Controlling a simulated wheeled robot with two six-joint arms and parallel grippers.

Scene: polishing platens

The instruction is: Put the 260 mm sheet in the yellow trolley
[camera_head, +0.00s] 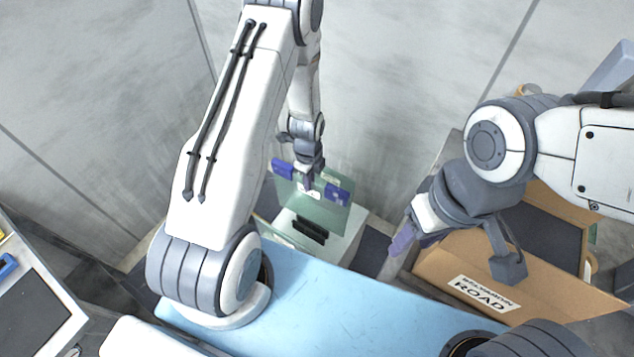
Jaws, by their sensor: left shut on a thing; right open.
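A pale green, see-through sheet (325,216) with blue pieces at its upper corners hangs upright below my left gripper (308,183). My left gripper is shut on its top edge. The sheet is in front of or over a white block with a black slotted piece (310,230); I cannot tell whether they touch. No size marking is readable on the sheet. My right gripper (455,254) is open and empty, over the near side of a cardboard box. I cannot make out a yellow trolley in this view.
The cardboard box (440,268), labelled "ROAD", stands open at the right. A blue-topped surface (340,310) lies in the foreground. A pale unit with a dark panel (35,315) is at the lower left. Grey walls (400,80) close off the back.

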